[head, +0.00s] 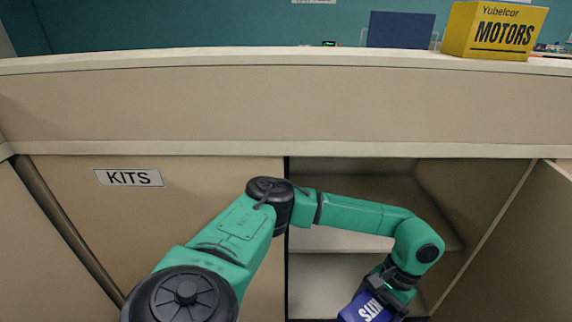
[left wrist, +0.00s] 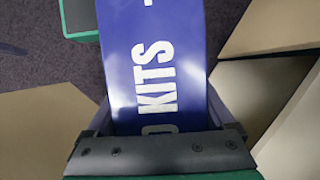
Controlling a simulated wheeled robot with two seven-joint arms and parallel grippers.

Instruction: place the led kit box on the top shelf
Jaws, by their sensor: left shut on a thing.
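The led kit box (head: 362,309) is blue with white lettering that ends in KITS. It is low in the head view, cut off by the bottom edge. My left gripper (head: 385,290) is shut on it in front of the open cabinet. In the left wrist view the box (left wrist: 155,60) sits between the fingers, its printed face towards the camera. A pale shelf (head: 345,242) shows inside the open cabinet, behind and above the box; my left forearm crosses in front of the opening. My right gripper is not in view.
A cabinet door (head: 130,220) labelled KITS covers the left side. Another panel (head: 520,250) stands at the opening's right. The counter (head: 200,62) above carries a yellow MOTORS box (head: 495,30) and a dark blue panel (head: 400,30). The visible shelf space looks empty.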

